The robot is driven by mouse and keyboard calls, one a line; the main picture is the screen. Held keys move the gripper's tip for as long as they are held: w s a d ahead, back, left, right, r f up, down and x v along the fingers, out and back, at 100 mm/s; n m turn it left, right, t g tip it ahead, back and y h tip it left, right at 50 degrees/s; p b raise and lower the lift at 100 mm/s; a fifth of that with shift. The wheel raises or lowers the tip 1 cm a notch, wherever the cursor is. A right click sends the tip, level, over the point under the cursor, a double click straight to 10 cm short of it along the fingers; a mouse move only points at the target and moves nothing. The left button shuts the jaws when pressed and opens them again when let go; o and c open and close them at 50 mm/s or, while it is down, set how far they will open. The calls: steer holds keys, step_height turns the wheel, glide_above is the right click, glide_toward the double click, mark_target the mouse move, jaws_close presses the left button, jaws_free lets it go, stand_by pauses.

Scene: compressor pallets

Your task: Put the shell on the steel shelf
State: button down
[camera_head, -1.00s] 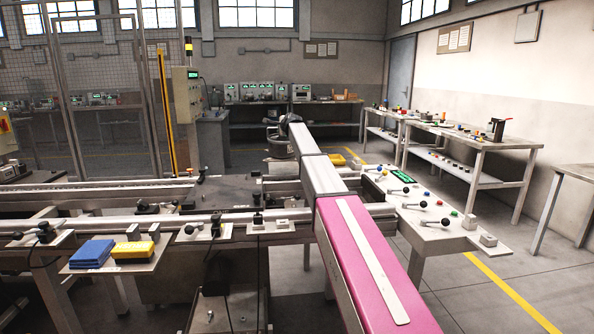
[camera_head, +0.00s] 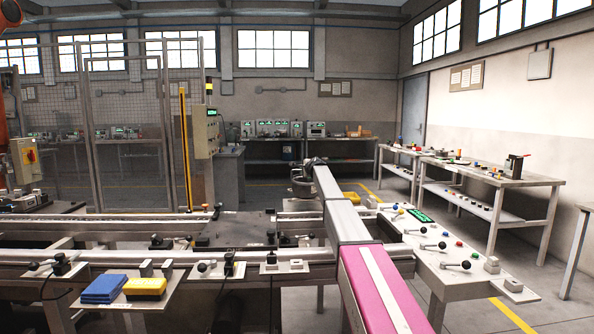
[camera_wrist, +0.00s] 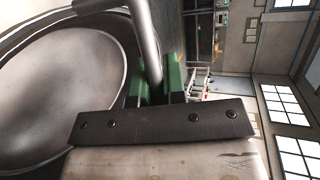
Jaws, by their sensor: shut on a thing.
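In the wrist view the shell (camera_wrist: 60,90) is a large round grey metal bowl shape at the left, seen close up. A grey metal bar (camera_wrist: 145,40) at its edge runs between the green fingers of my gripper (camera_wrist: 158,82), which is shut on it. In the head view my arm reaches forward, with my gripper (camera_head: 310,166) small at its far end. The shell (camera_head: 303,188) hangs there, partly hidden by my arm. Which piece is the steel shelf is unclear; a bench with a lower shelf (camera_head: 470,200) stands at the right.
A control panel with levers (camera_head: 440,250) is right of my arm. A dark bench (camera_head: 345,142) lines the back wall. Open floor lies at right.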

steer(key=d, duration=0.1)
steer(key=d+f, duration=0.1)
steer(key=w+d+f, duration=0.1)
steer(key=d, duration=0.1)
steer(key=shift+f, duration=2.1)
steer(key=c, duration=1.2)
jaws_free()
steer(key=shift+f, duration=0.1)
steer(key=shift+s, duration=0.1)
steer(key=v, duration=1.1)
steer(key=shift+s+d+r, duration=0.15)
steer(key=shift+s+r, duration=0.05)
steer(key=shift+s, duration=0.15)
